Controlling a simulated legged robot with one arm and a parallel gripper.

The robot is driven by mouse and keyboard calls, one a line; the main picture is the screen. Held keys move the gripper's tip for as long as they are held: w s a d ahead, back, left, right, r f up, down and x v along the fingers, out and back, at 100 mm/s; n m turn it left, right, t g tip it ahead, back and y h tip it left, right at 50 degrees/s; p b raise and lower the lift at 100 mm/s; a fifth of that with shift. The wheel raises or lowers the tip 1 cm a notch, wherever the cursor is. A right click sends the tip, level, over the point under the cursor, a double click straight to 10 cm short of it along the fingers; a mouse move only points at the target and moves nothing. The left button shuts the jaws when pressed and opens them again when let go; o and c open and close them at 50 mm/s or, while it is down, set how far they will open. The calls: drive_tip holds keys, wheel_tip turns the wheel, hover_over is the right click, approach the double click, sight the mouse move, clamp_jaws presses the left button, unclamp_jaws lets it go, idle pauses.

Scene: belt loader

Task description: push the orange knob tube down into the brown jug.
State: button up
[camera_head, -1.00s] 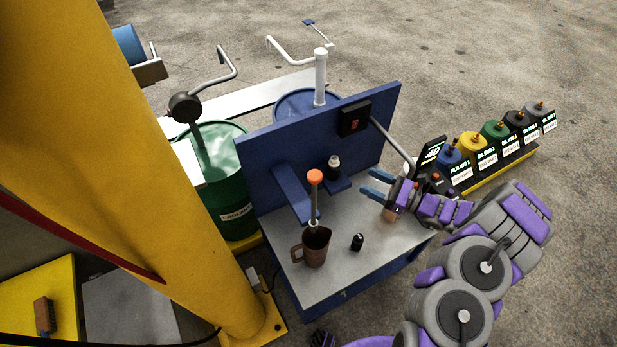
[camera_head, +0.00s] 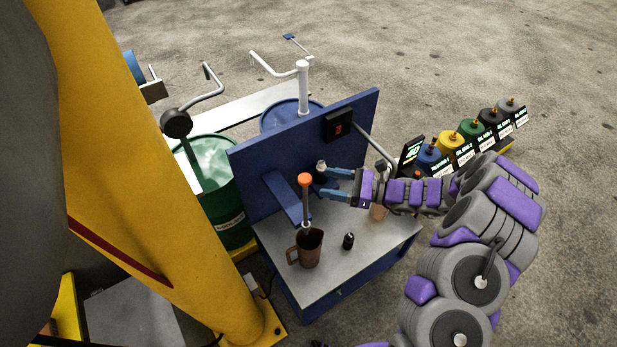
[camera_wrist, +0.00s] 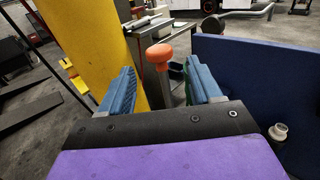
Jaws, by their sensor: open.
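The tube with the orange knob (camera_head: 305,179) stands upright, its lower end at the mouth of the brown jug (camera_head: 310,252) on the metal bench top. My gripper (camera_head: 326,185) is open, its blue fingers pointing left toward the tube, a little to the right of it. In the wrist view the orange knob (camera_wrist: 160,54) shows ahead, centred between the two blue fingers (camera_wrist: 160,92) and beyond their tips. Nothing is held. The jug is out of sight in the wrist view.
A small black bottle (camera_head: 348,241) stands right of the jug. A blue back panel (camera_head: 270,150) with a bracket rises behind. A capped bottle (camera_head: 320,172) sits close behind my fingers. A yellow post (camera_head: 140,150) stands at left, with a green drum (camera_head: 222,210) beyond it.

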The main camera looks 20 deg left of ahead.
sight(306, 177)
drive_tip(key=a, duration=0.7)
drive_tip(key=shift+s+a+b, duration=0.25)
drive_tip(key=shift+s+b, duration=0.05)
clamp_jaws()
